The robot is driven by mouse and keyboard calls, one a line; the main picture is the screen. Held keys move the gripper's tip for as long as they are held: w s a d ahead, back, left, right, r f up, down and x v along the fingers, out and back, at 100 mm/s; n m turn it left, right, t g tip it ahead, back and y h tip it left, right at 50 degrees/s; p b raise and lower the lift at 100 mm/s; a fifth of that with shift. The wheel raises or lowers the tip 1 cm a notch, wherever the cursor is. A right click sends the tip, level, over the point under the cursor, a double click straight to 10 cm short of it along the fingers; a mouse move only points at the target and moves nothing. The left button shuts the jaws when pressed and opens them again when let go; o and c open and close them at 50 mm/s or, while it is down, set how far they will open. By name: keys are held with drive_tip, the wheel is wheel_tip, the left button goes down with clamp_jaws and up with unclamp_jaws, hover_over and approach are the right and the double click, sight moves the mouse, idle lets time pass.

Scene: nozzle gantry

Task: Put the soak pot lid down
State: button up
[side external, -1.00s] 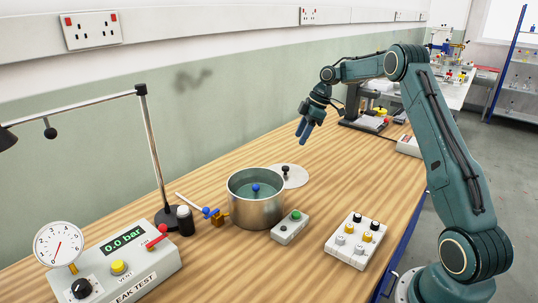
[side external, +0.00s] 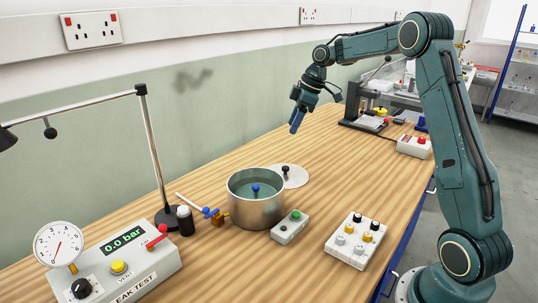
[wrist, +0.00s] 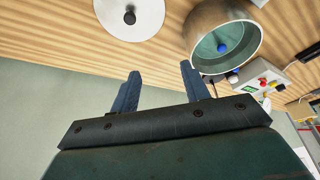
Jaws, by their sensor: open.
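The soak pot lid (side external: 297,178) is a pale round disc with a black knob. It lies on the bench just behind the pot, and in the side view the pot hides part of its edge. It also shows in the wrist view (wrist: 150,22). The metal soak pot (side external: 256,212) stands open, with liquid and a blue knob-like part inside; the wrist view shows it too (wrist: 202,58). My gripper (side external: 295,130) is open and empty, in the air above and beyond the lid, apart from it. Its two fingers show in the wrist view (wrist: 160,88).
A leak test box (side external: 120,275) with a gauge stands at the front left, by a lamp post (side external: 155,150). A green-button box (side external: 290,228) and a tray of small knobs (side external: 355,240) lie right of the pot. The bench beyond the lid is largely clear.

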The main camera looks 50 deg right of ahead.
drive_tip(key=s+a+r+m+h, duration=0.1)
drive_tip(key=s+a+r+m, duration=0.1)
drive_tip(key=s+a+r, duration=0.45)
drive_tip(key=s+a+r+m+h, duration=0.1)
drive_tip(key=s+a+r+m, duration=0.15)
drive_tip(key=s+a, duration=0.55)
drive_tip(key=s+a+f+m+t, duration=0.1)
drive_tip(key=s+a+f, duration=0.1)
drive_tip(key=s, duration=0.6)
drive_tip(key=s+a+f+m+t, duration=0.1)
drive_tip(key=s+a, duration=0.3)
drive_tip(key=s, duration=0.5)
drive_tip(key=shift+s+f+m+h, duration=0.25)
drive_tip(key=shift+f+m+h, duration=0.1)
drive_tip(key=shift+m, duration=0.2)
